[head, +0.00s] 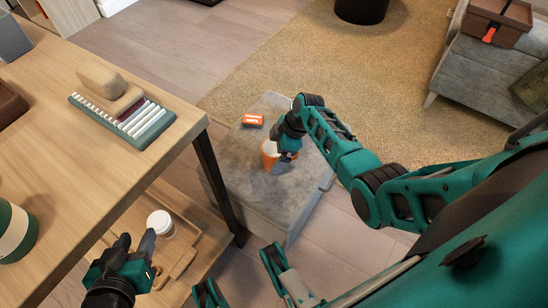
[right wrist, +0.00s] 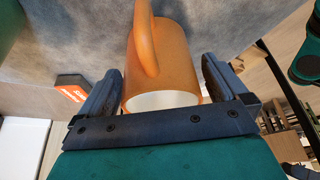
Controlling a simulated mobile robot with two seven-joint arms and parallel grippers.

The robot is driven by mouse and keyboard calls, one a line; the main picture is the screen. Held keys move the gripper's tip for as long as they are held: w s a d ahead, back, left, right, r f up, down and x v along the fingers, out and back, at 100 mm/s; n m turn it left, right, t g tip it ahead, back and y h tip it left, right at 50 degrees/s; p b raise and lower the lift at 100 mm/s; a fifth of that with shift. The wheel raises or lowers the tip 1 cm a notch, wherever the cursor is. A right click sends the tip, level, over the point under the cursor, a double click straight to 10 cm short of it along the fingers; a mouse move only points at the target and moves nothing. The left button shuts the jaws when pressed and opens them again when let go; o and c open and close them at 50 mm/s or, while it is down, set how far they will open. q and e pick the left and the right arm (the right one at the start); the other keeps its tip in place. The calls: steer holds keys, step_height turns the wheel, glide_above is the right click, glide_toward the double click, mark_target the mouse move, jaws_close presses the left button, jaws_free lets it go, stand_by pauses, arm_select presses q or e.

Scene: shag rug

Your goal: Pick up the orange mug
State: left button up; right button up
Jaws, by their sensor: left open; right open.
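The orange mug (head: 269,153) stands on a low grey surface (head: 240,180) in the head view, partly hidden by my right gripper (head: 288,155). In the right wrist view the mug (right wrist: 172,65) fills the space between the two fingers of my right gripper (right wrist: 160,98), with its handle (right wrist: 144,38) and pale inside showing. The fingers are open on either side of it; I cannot tell whether either touches it. My left gripper (head: 148,258) is open and empty at the lower left, beside a white-lidded cup (head: 160,223).
A small orange box (head: 253,120) lies on the grey surface beyond the mug. A wooden table (head: 80,170) at the left carries a keyboard-like object (head: 125,118). A wooden tray (head: 190,240) lies below it. A rug (head: 345,70) covers the floor at the back.

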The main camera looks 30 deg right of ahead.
steer(key=shift+c, duration=0.3)
steer(key=c, duration=1)
